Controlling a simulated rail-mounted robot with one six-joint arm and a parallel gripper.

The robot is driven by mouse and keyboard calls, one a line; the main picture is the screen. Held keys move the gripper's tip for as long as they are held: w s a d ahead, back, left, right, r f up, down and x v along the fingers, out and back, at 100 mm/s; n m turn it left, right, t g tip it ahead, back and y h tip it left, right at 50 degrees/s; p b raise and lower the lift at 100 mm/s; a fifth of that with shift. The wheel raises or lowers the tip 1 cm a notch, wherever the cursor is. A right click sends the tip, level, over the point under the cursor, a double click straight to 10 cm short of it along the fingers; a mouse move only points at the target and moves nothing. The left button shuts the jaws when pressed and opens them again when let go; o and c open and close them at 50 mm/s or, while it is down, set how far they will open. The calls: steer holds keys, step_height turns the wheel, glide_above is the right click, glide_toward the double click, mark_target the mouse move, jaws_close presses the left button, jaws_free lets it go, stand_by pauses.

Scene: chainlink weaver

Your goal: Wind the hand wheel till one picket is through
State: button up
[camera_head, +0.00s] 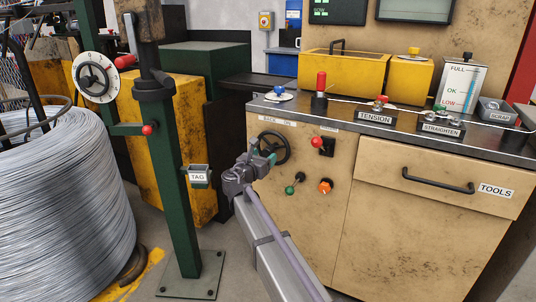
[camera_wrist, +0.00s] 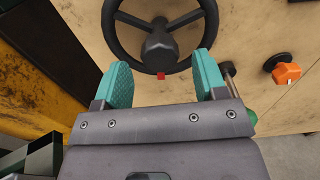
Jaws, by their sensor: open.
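The black hand wheel (camera_head: 275,147) is mounted on the tan cabinet front, below a label on the counter edge. In the wrist view the hand wheel (camera_wrist: 160,44) shows its hub and spokes at the top, with a small red mark under the hub. My gripper (camera_head: 262,153) is at the lower left of the wheel. In the wrist view my gripper (camera_wrist: 160,75) has its two teal fingers spread apart, one on each side of the hub's lower part, with nothing between them but the red mark beyond. I cannot tell whether the fingers touch the rim. No picket can be made out.
A green-knobbed lever (camera_head: 290,189) and an orange knob (camera_head: 326,186) sit below and right of the wheel. A red-knobbed lever (camera_head: 317,142) is to its right. A TAG box (camera_head: 198,177) on a green post (camera_head: 180,200) stands left of my gripper, beside a wire coil (camera_head: 60,210).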

mark_target(266, 154)
steer(key=x, duration=0.3)
steer(key=shift+w+d, duration=0.15)
steer(key=shift+w, duration=0.1)
steer(key=shift+c, duration=0.3)
jaws_close()
